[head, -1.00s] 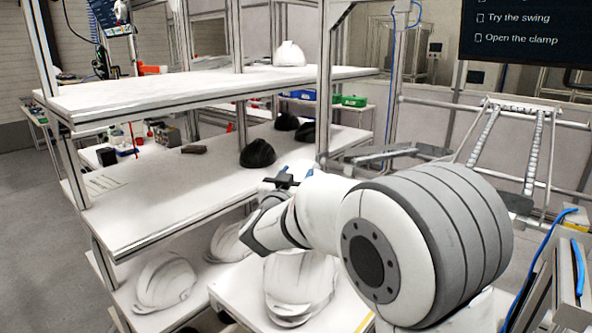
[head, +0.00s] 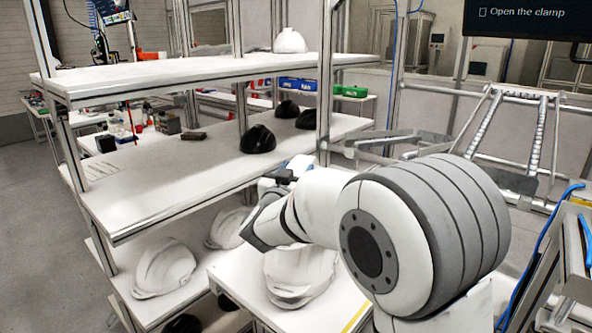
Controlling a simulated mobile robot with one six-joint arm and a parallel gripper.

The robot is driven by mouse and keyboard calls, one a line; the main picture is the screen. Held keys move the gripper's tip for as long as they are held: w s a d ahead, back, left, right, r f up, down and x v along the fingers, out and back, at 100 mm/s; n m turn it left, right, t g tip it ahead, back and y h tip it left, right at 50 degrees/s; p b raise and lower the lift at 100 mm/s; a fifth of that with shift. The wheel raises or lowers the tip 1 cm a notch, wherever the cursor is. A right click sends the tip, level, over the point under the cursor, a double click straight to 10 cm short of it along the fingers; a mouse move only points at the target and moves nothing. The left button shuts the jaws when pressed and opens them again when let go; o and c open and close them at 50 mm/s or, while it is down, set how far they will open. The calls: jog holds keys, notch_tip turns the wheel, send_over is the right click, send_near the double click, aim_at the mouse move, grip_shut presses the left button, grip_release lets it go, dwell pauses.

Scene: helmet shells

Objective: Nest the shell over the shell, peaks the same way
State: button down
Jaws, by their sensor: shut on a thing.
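A white helmet shell (head: 300,280) stands on a low white surface below my arm. Its top is partly hidden by the arm, and I cannot tell whether it is one shell or two. Another white shell (head: 165,268) lies on the lower shelf at left. A third white shell (head: 228,228) sits behind it, partly hidden by my arm. My arm crosses the view above the nearest shell. My gripper's fingers are hidden behind the wrist, so neither they nor anything between them shows.
Several black shells (head: 258,139) stand on the middle shelf (head: 150,190); its near left part is bare. One white shell (head: 290,41) is on the top shelf (head: 190,75). A dark shell (head: 185,324) shows low down. A metal frame (head: 520,130) stands at right.

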jog(key=shift+f+b, duration=2.5)
jog(key=shift+f, duration=0.9)
jog(key=shift+f+b, duration=1.3)
jog(key=shift+f, duration=0.35)
jog(key=c, duration=0.6)
grip_release()
jog(key=shift+s, duration=0.1)
jog(key=v, duration=0.7)
jog(key=shift+s+a, duration=0.1)
jog(key=shift+s, duration=0.25)
